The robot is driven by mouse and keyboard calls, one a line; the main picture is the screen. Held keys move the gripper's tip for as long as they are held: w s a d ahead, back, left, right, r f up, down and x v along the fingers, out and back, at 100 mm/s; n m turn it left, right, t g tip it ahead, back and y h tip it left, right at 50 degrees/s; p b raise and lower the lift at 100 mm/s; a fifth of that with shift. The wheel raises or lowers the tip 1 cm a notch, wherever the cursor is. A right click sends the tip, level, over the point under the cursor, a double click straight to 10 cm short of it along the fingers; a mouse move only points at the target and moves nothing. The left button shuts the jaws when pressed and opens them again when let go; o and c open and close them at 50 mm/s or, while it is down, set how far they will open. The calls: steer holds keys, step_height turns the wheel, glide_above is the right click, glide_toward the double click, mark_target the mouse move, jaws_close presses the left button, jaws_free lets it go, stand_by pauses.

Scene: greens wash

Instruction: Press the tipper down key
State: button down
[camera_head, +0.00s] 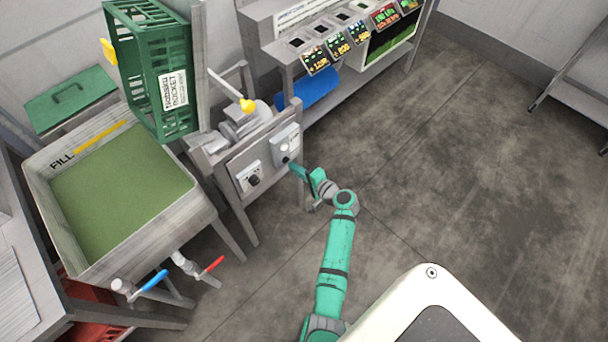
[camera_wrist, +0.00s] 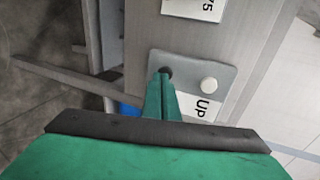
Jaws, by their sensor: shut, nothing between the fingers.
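The tipper key plate (camera_head: 287,138) is a light grey plate on the grey front panel of the tipper stand; it also shows in the wrist view (camera_wrist: 222,72). A white round key (camera_wrist: 208,85) on it stands by a label reading UP. Beside it is a dark round key (camera_wrist: 166,71), taken as the down key; its own label is hidden. My gripper (camera_head: 294,168) is shut and empty, its fingertips (camera_wrist: 160,80) at the dark key and partly covering it. I cannot tell whether they touch it or whether it is pressed in.
A second plate with a dark knob (camera_head: 254,180) sits left on the panel. A green crate (camera_head: 150,70) stands tilted up beside a sink of green water (camera_head: 206,215). Blue (camera_head: 155,280) and red (camera_head: 214,265) valve handles are below. The floor to the right is clear.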

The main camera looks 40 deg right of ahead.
steer(key=shift+w, duration=0.75)
steer(key=shift+w, duration=0.1)
